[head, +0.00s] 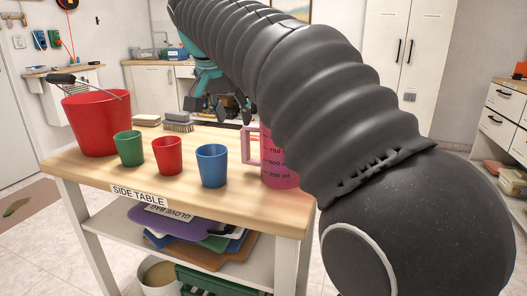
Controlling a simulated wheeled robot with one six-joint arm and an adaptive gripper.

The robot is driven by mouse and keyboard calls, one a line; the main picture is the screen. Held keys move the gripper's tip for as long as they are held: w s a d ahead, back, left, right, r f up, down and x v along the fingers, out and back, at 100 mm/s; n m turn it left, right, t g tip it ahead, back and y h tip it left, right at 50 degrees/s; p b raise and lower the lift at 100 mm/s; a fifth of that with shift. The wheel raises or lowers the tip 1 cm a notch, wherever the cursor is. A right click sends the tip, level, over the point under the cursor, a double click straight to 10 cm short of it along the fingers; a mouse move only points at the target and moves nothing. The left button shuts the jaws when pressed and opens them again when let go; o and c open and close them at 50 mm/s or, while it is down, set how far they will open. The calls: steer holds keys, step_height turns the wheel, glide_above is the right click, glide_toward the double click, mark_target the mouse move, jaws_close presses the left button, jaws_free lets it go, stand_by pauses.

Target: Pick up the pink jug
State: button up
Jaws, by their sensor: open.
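The pink jug (281,174) stands upright on the right part of the wooden side table (107,171) in the head view. It has dark volume marks, and its handle (249,146) points left. My arm hides its upper right part. My gripper (214,106) is open and empty, above the back of the table, up and to the left of the jug. It is apart from the jug, and dark parts of the gripper are partly hidden by my arm.
A red bucket (97,125) stands at the table's left. A green cup (129,148), a red cup (167,155) and a blue cup (211,165) stand in a row left of the jug. A brush (178,123) lies behind them. The lower shelf holds boards.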

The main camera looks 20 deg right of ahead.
mark_target(244, 145)
steer(key=b+x, duration=0.1)
steer(key=x, duration=1.2)
steer(key=shift+w+f+b, duration=0.2)
steer(key=shift+f+b, duration=0.05)
steer(key=shift+b, duration=0.15)
jaws_close()
steer(key=shift+r, duration=0.1)
